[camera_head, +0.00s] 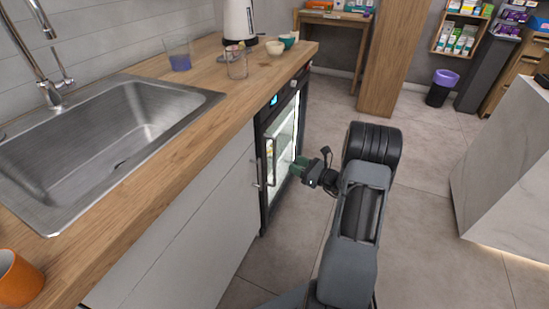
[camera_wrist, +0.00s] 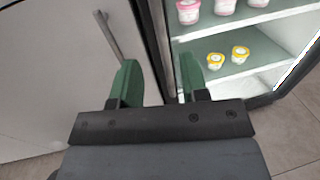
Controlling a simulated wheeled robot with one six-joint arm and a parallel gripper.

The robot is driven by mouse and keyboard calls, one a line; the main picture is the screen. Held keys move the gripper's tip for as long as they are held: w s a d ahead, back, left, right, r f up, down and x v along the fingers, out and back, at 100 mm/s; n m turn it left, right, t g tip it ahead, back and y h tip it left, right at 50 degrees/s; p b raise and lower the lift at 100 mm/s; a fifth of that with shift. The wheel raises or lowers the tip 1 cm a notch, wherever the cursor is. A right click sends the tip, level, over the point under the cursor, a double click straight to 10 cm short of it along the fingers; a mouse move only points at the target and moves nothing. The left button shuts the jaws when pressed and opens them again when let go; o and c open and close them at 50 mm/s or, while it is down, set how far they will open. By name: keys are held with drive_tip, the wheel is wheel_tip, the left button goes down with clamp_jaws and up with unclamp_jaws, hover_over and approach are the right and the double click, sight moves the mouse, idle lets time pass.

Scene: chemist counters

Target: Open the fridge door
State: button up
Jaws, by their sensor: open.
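The fridge (camera_head: 284,130) is a black-framed unit with a lit interior, built in under the wooden counter. A thin upright bar, which looks like its handle (camera_head: 271,160), shows at the left side of its front. My gripper (camera_head: 300,167) is in front of the fridge, with green fingers open and empty. In the wrist view the fingers (camera_wrist: 158,80) straddle the dark left frame (camera_wrist: 155,42) of the fridge in the picture; I see no contact. Shelves with pink and yellow cups show beyond. I cannot tell whether glass covers them.
A white cabinet (camera_head: 205,215) with a metal handle (camera_wrist: 107,36) adjoins the fridge on the left. The counter (camera_head: 215,88) carries a sink (camera_head: 120,125), glasses, bowls and a kettle. Clear floor (camera_head: 425,225) lies to the right, before a pale marble-look block (camera_head: 510,165).

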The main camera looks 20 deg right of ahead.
drive_tip(key=b+x, duration=0.1)
drive_tip(key=x, duration=0.9)
drive_tip(key=shift+a+b, duration=0.2)
drive_tip(key=shift+b, duration=0.1)
drive_tip(key=shift+w, duration=0.1)
drive_tip(key=shift+c, duration=0.2)
clamp_jaws()
